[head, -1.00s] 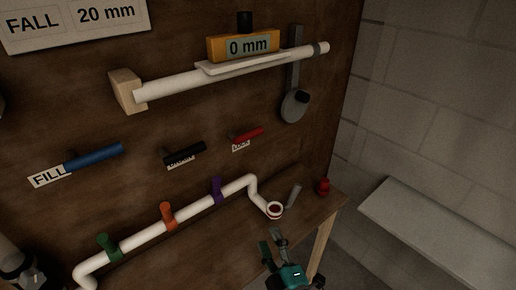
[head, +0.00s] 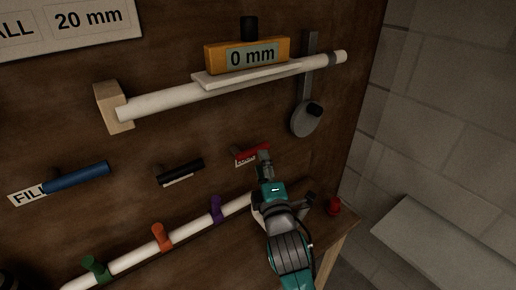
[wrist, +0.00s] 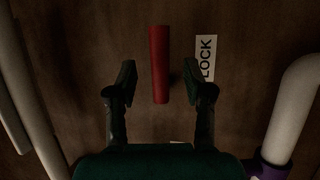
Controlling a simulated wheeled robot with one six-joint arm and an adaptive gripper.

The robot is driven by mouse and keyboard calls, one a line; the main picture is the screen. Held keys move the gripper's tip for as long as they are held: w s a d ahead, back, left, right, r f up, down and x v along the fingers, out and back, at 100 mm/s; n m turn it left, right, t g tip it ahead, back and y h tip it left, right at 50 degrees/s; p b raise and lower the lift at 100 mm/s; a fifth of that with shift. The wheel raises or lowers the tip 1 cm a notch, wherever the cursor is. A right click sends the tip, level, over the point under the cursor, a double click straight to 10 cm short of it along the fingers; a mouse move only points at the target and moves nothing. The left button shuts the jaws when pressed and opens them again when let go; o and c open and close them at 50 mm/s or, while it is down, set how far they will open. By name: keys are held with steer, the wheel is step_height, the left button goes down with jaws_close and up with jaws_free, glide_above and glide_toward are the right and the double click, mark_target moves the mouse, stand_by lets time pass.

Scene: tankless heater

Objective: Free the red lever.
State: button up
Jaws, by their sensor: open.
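The red lever (wrist: 159,65) is a short red bar on the brown board, with a white label reading "LOCK" (wrist: 206,58) beside it in the wrist view. In the head view the red lever (head: 250,151) is partly covered by my gripper. My gripper (wrist: 161,82) is open, with one finger on each side of the red lever's lower end and a gap on both sides. In the head view my gripper (head: 263,158) is at the lever's right end. I cannot tell how far the fingertips are from the board.
A black lever (head: 181,172) and a blue lever (head: 76,177) sit to the left. A white pipe (head: 130,259) with green, orange and purple clips runs below. Above is a white pipe (head: 160,99) carrying an orange "0 mm" gauge (head: 246,55). A grey hanging arm (head: 306,118) is at right.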

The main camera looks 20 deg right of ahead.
mark_target(258, 149)
steer(key=shift+x, duration=3)
jaws_close()
